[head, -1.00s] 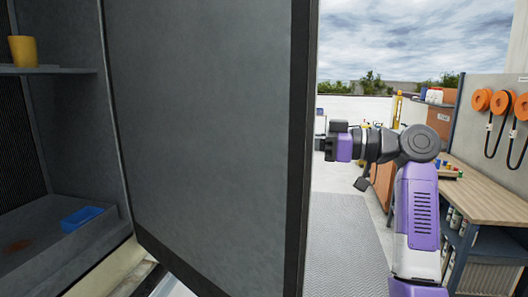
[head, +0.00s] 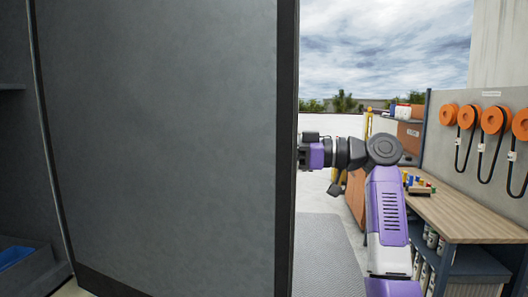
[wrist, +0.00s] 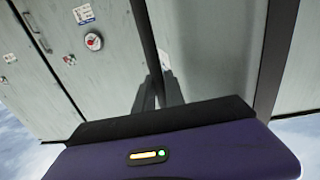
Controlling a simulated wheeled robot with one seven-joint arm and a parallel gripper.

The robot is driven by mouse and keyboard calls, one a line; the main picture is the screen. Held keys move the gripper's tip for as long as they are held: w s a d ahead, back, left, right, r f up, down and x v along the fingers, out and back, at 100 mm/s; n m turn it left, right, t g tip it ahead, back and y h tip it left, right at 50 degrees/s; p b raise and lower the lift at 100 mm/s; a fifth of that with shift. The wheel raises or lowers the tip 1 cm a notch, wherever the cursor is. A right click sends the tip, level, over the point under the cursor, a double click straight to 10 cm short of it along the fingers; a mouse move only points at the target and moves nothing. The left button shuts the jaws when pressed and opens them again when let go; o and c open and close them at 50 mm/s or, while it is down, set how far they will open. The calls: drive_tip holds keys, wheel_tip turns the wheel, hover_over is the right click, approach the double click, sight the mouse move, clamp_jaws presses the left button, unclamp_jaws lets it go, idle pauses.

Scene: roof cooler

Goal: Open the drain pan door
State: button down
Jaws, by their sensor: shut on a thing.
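The drain pan door (head: 160,140) is a large dark grey panel that stands swung open and fills much of the head view. I see its inner face, with a black edge strip along the right. My gripper (wrist: 158,92) is on the far side of the door, and its fingertips are hidden behind the door's edge in the head view. In the wrist view, the dark fingers are closed at a long dark bar, apparently the door handle (wrist: 143,35), which runs along the pale outer face of the panel (wrist: 210,50).
The cooler's dark interior (head: 15,150) shows at the far left, with a blue tray (head: 14,256) low inside. A workbench (head: 455,215) with orange reels above it (head: 494,120) stands at the right. Open floor (head: 320,250) lies between door and bench.

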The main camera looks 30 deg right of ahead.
sight(296, 153)
drive_tip(key=shift+f, duration=0.1)
drive_tip(key=c, duration=1.4)
unclamp_jaws()
drive_tip(key=b+v, duration=0.2)
drive_tip(key=v, duration=0.5)
drive_tip(key=shift+s+d, duration=0.25)
drive_tip(key=shift+d, duration=0.05)
